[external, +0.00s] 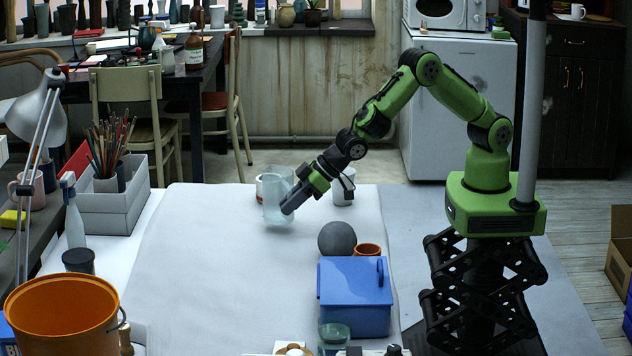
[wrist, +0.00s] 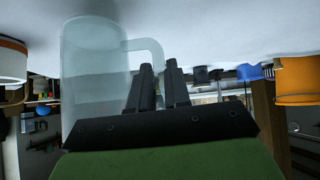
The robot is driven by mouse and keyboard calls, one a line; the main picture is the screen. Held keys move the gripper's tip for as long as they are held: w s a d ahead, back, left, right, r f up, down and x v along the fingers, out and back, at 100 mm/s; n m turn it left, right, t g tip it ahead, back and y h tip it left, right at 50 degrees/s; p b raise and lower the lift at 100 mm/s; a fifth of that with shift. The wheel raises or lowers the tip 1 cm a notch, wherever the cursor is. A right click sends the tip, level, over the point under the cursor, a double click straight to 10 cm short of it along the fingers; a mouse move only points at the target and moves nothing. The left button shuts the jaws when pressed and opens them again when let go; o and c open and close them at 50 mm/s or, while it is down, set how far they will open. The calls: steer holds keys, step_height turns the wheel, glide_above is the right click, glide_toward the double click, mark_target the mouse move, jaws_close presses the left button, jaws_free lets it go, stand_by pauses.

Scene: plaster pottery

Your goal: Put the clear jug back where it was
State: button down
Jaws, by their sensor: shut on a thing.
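The clear jug (external: 275,193) is upright over the far middle of the white table cover. My gripper (external: 289,208) reaches it from the right and is shut on its handle. In the wrist view, which is upside down, the jug (wrist: 92,70) fills the left, and its handle meets the tips of my gripper (wrist: 158,68). I cannot tell whether the jug's base touches the table.
A white container with an orange-brown rim (external: 260,187) is just behind the jug's left side. A white cup (external: 343,188) stands right of my gripper. A grey ball (external: 337,238), a small brown pot (external: 368,250) and a blue box (external: 355,298) are nearer. The cover's left (external: 200,260) is clear.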

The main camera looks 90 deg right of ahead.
steer(key=shift+f, duration=1.1)
steer(key=shift+f, duration=0.1)
steer(key=c, duration=1.1)
jaws_free()
